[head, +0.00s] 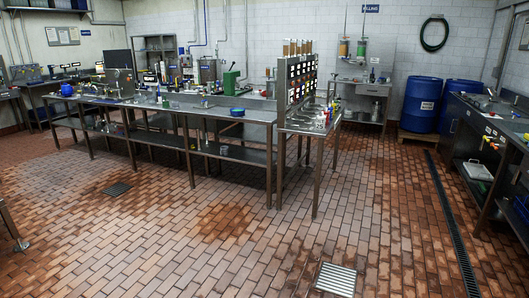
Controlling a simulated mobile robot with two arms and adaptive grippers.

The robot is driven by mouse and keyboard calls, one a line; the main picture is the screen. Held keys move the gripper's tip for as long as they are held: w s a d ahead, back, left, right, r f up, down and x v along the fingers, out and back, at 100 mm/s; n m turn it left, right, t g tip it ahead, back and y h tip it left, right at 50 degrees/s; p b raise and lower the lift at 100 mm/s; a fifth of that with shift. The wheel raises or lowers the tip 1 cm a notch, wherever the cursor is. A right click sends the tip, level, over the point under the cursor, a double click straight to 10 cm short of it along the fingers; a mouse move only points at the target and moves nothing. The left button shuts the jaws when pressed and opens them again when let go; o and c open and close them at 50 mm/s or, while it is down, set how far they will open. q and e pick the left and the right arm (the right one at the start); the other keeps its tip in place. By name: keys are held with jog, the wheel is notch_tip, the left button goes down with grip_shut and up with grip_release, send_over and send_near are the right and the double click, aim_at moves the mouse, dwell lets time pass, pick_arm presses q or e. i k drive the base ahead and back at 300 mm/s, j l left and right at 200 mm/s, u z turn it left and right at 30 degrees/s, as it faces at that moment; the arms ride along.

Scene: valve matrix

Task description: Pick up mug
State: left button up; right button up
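I cannot make out a mug for certain in the head view; the items on the benches are too small to tell apart. Several small items lie on the long steel bench (225,151) in the middle of the room. Small glassy or metal items stand on the end table (296,127) at its right end. A round blue object (237,112) sits on the long bench, and I cannot tell what it is. Neither of my grippers is in view.
A rack panel (301,79) stands on the end table. Blue drums (422,104) stand at the back right. A cluttered counter (490,118) runs along the right. The tiled floor (150,230) in front is open, with a drain grate (336,279) and a long floor channel (452,225).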

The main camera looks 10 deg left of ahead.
aim_at(224, 151)
jog(key=i+j+u, duration=0.35)
jog(key=i, duration=0.7)
jog(key=i+u, duration=0.35)
jog(key=i, duration=0.75)
jog(key=j, duration=0.1)
